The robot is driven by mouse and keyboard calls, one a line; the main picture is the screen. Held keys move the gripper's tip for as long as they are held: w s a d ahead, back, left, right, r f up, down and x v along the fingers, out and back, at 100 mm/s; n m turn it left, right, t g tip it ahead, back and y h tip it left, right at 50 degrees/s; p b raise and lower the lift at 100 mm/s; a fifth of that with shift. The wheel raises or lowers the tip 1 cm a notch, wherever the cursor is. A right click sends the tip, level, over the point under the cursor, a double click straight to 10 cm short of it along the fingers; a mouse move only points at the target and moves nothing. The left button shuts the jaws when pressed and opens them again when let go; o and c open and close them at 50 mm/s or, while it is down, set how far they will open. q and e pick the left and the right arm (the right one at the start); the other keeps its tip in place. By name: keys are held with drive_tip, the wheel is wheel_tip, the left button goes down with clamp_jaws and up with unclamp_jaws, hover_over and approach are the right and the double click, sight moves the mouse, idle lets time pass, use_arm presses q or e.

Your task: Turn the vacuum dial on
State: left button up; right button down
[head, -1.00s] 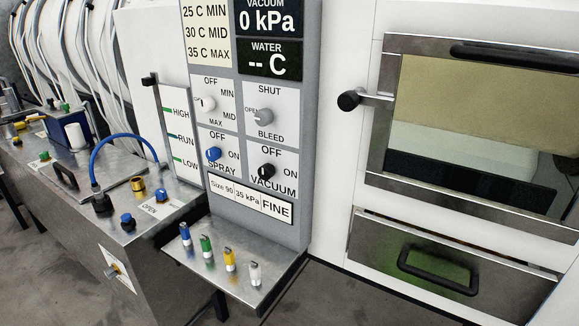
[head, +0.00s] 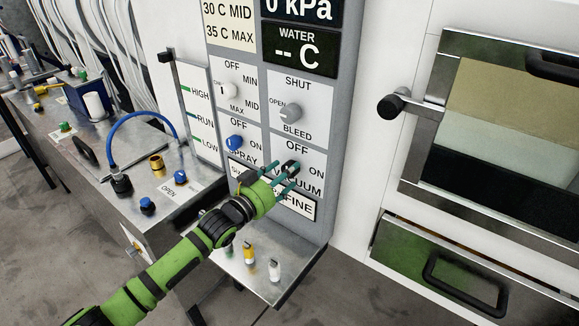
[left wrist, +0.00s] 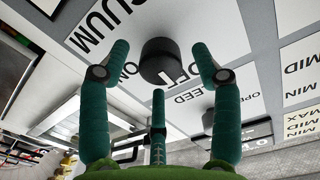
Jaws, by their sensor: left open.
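The black vacuum dial (head: 291,167) sits on the lower right label of the grey control panel (head: 340,130), below the grey bleed knob (head: 291,112). My left gripper (head: 280,178) is right in front of the vacuum dial, with its teal fingers spread and partly covering the label. In the left wrist view the dial (left wrist: 160,62) stands between the open fingers, and no finger clearly touches it. The vacuum readout (head: 300,10) shows 0 kPa. The dial's pointer direction is hard to tell. My right gripper is not in view.
The blue spray knob (head: 234,142) is just left of my gripper, and the white water knob (head: 230,91) is above it. A metal shelf (head: 290,285) with coloured pegs lies under the panel. An oven-like door (head: 425,165) with a black-knobbed handle is at right.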

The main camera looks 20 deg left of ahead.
use_arm(q)
drive_tip(key=shift+x, duration=1)
drive_tip(key=shift+a, duration=0.1)
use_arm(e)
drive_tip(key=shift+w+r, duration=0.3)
use_arm(q)
drive_tip(key=c, duration=1.1)
drive_tip(key=shift+c, duration=0.2)
